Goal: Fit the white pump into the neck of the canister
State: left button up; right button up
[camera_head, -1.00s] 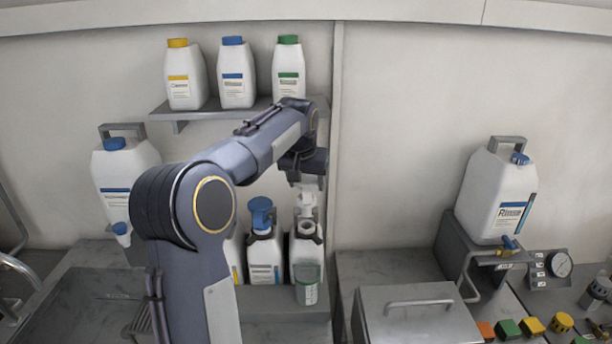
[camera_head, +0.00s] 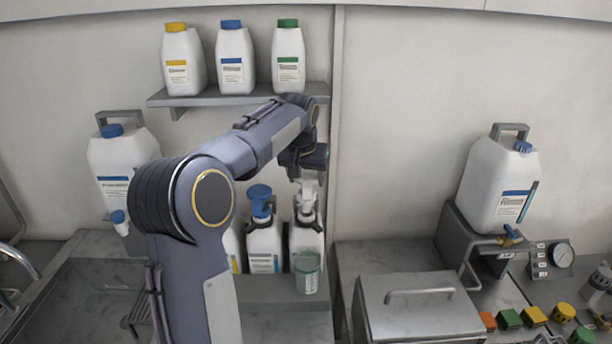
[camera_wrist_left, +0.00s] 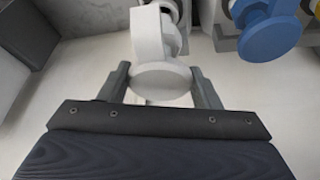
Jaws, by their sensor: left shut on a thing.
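The white pump (camera_head: 308,192) is held upright by my left gripper (camera_head: 309,178). In the left wrist view the fingers (camera_wrist_left: 162,85) are shut on the pump's round white head (camera_wrist_left: 160,76), and its nozzle part points away from the camera. The white canister (camera_head: 306,241) stands directly below the pump, on the low ledge. The pump's lower end is at the canister's neck. The pump looks in line with the neck, but how deep it sits in it I cannot tell. My right gripper is not in view.
A canister with a blue pump (camera_head: 262,203) stands close on the left. A green-tinted measuring cup (camera_head: 307,273) stands in front of the white canister. Several bottles sit on the shelf (camera_head: 220,97) above. A metal box (camera_head: 418,308) is at the right.

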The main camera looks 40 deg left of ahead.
pick_arm(q)
jog(key=shift+f, duration=0.1)
jog(key=shift+f+b, duration=1.1)
jog(key=shift+f, duration=0.25)
